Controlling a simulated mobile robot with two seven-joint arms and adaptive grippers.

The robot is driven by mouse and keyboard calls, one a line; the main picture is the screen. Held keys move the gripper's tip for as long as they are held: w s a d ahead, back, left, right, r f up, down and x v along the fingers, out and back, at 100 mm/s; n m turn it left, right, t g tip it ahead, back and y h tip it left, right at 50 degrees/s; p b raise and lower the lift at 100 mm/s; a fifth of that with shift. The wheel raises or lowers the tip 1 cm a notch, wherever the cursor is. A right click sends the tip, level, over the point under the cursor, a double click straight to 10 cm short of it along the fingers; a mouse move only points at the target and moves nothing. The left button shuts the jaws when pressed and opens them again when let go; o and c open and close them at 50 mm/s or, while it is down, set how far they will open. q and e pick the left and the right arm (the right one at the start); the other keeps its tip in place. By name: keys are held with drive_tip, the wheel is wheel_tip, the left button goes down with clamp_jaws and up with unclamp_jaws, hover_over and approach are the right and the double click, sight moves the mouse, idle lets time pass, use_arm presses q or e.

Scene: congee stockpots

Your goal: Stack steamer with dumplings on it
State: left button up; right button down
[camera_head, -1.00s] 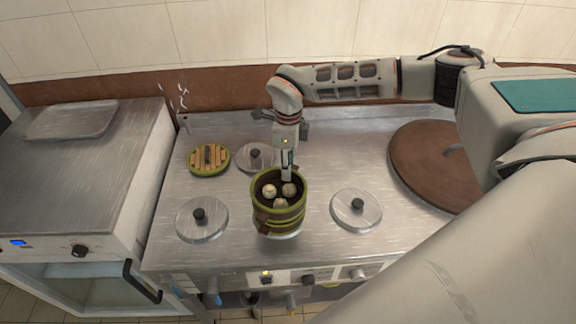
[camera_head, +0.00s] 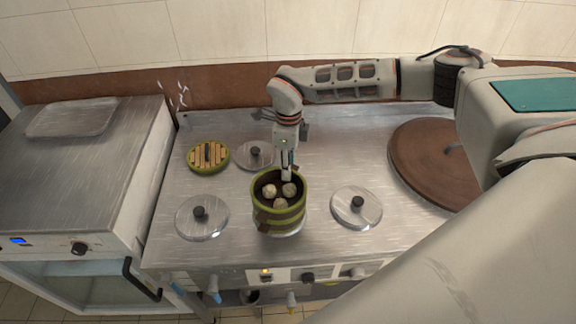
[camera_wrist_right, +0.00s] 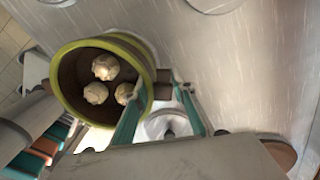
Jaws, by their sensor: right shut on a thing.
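A round bamboo-type steamer (camera_head: 278,215) with green bands stands at the middle front of the steel stove top in the head view. Three pale dumplings (camera_head: 279,192) lie inside it. A pale metal rim shows just under it; what bears it is mostly hidden. My right gripper (camera_head: 287,173) reaches down to its far side and is shut on it. In the right wrist view, the fingers (camera_wrist_right: 158,118) close about a brown handle (camera_wrist_right: 163,90) on the steamer's side (camera_wrist_right: 65,85). A green-rimmed slatted round lid (camera_head: 208,157) lies at the back left. My left gripper is out of view.
Metal lids with black knobs lie at left (camera_head: 202,225), right (camera_head: 350,215) and behind (camera_head: 250,163). A big brown round lid (camera_head: 425,185) lies at far right. A steel cabinet (camera_head: 70,175) with a tray (camera_head: 72,118) stands left. Stove top between lids is clear.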

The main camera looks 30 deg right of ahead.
drive_tip(key=c, duration=2)
unclamp_jaws()
drive_tip(key=shift+o, duration=0.2)
wheel_tip(320, 180, up, 3)
drive_tip(key=p, duration=0.2)
drive_tip(key=shift+p, duration=0.35)
drive_tip(key=shift+w+r+p, duration=0.1)
drive_tip(key=shift+r+p, duration=0.25)
drive_tip(key=shift+r, duration=2.25)
drive_tip(key=shift+d+r, duration=0.1)
drive_tip(key=shift+r, duration=1.3)
